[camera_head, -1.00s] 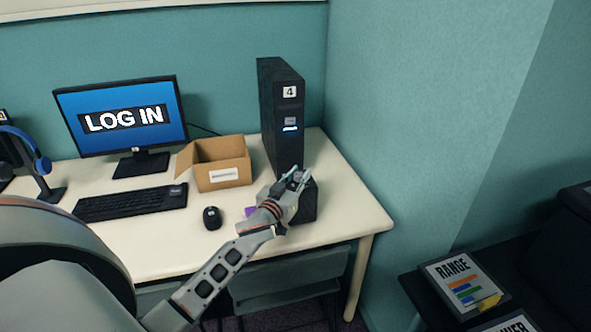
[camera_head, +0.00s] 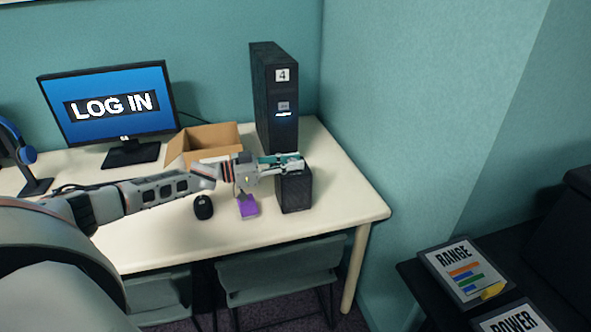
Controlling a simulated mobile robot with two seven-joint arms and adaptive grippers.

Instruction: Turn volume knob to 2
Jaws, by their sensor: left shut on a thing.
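A small black speaker box (camera_head: 296,191) stands near the right end of the desk, in front of the black computer tower. My left gripper (camera_head: 291,163) is at the top of this box, its arm reaching in from the left. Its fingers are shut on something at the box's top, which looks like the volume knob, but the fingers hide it. No number or marking of the knob can be read. My right gripper is not in view.
The tower (camera_head: 275,100) marked 4 stands behind the box. A cardboard box (camera_head: 205,136), a mouse (camera_head: 203,207) and a purple item (camera_head: 248,206) lie to the left. A monitor (camera_head: 110,105) shows LOG IN. The desk's right corner (camera_head: 350,205) is clear.

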